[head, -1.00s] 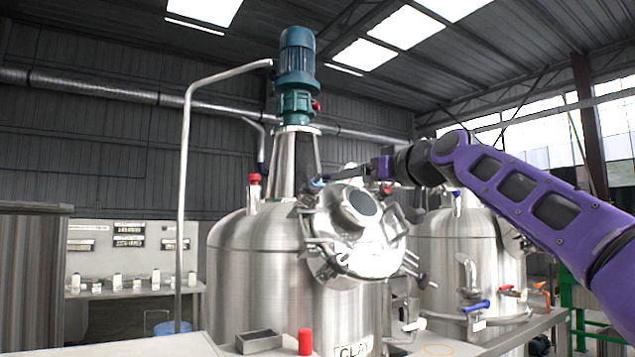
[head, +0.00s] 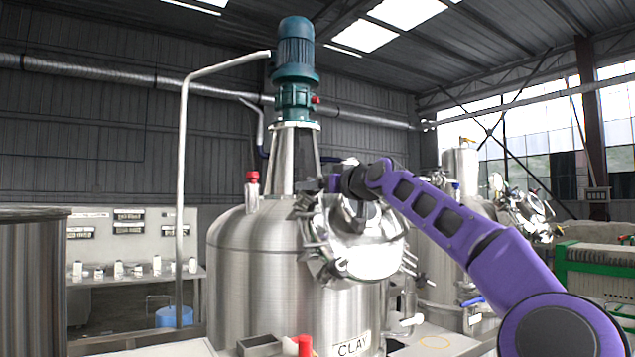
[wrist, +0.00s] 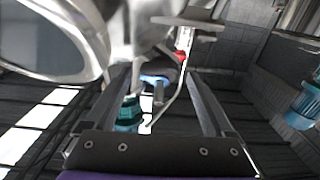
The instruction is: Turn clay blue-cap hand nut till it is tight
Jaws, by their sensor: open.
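The clay tank (head: 245,265) is a steel vessel with a CLAY label (head: 353,346) low on its front. Its round, tilted hatch lid (head: 365,255) has hand nuts around the rim. The blue-cap hand nut (wrist: 160,79) shows in the wrist view, between the fingers of my gripper (wrist: 158,74). Both fingers are apart, with visible space on each side of the blue cap. In the head view my gripper (head: 318,186) is at the upper left of the lid and hides the blue cap. I cannot tell how far the nut is screwed in.
A red-capped fitting (head: 252,177) stands on the tank's shoulder, left of my gripper. The teal stirrer motor (head: 296,60) rises above. A bent steel pipe (head: 182,180) runs up at left. A grey tray (head: 259,346) and a red cylinder (head: 304,345) are below.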

